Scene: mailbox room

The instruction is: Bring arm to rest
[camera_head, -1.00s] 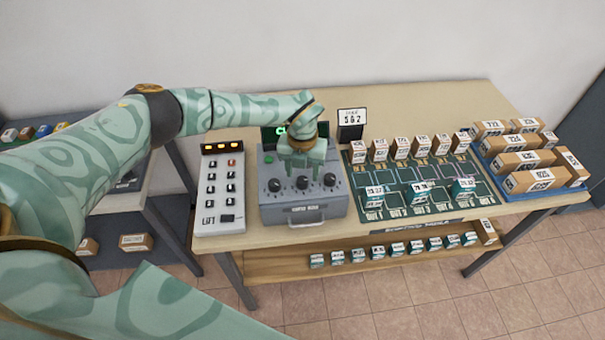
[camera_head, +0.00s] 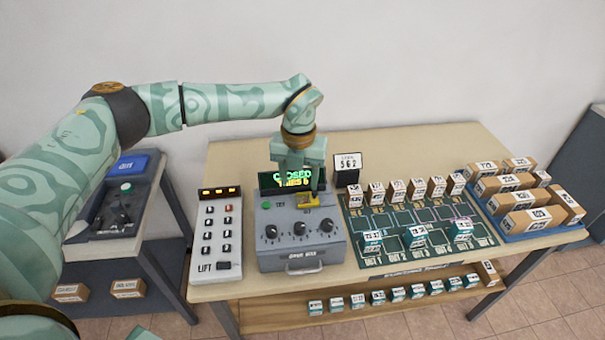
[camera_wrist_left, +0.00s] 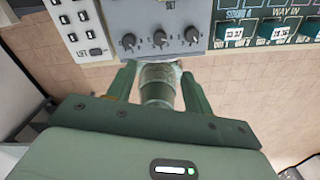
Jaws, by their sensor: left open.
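My left arm (camera_head: 215,103) reaches in from the left, patterned in pale green. Its left gripper (camera_head: 300,180) points down over the back of the grey control box (camera_head: 340,255), partly in front of the box's lit green display (camera_head: 270,182). The gripper is open. Its two fingers also show apart in the left wrist view (camera_wrist_left: 158,88), with a pale rounded thing between them in the picture that I cannot identify. A yellow part (camera_head: 312,201) sits on the box just below the fingers; I cannot tell if they touch. My right gripper is not in view.
A white button panel (camera_head: 217,240) stands left of the box. Right of it are a small number sign (camera_head: 347,170), a green mat (camera_head: 375,256) with small boxes, and a blue tray (camera_head: 545,230) of cartons. A side table (camera_head: 145,215) stands left.

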